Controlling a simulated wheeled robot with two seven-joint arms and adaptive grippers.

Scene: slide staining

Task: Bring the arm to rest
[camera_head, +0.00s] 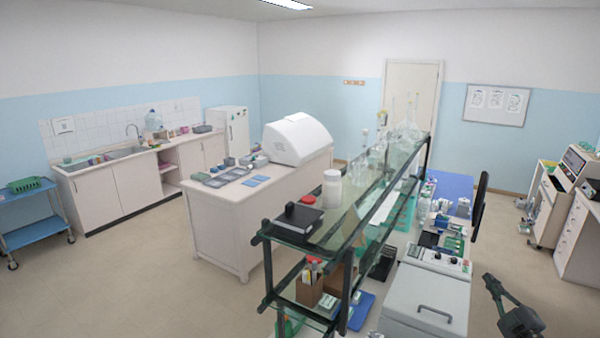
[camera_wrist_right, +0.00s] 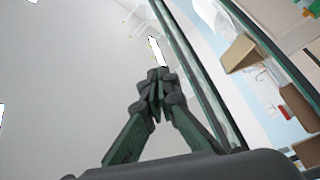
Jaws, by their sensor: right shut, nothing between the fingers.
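My right gripper (camera_head: 491,282) is at the lower right of the head view, just right of the grey lidded box with a dark handle. In the right wrist view its two dark fingers (camera_wrist_right: 158,82) meet at the tips, shut with nothing between them. A plain grey surface fills the left of that view behind the fingers. The fingers show apart from the glass shelf edges to their right. My left gripper is in neither view.
A glass shelf rack (camera_head: 335,222) with bottles and flasks stands in the middle. The grey box (camera_head: 425,300) is beside my right gripper. A white cabinet (camera_head: 582,235) stands at the right. Open floor (camera_head: 510,250) lies between gripper and cabinet.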

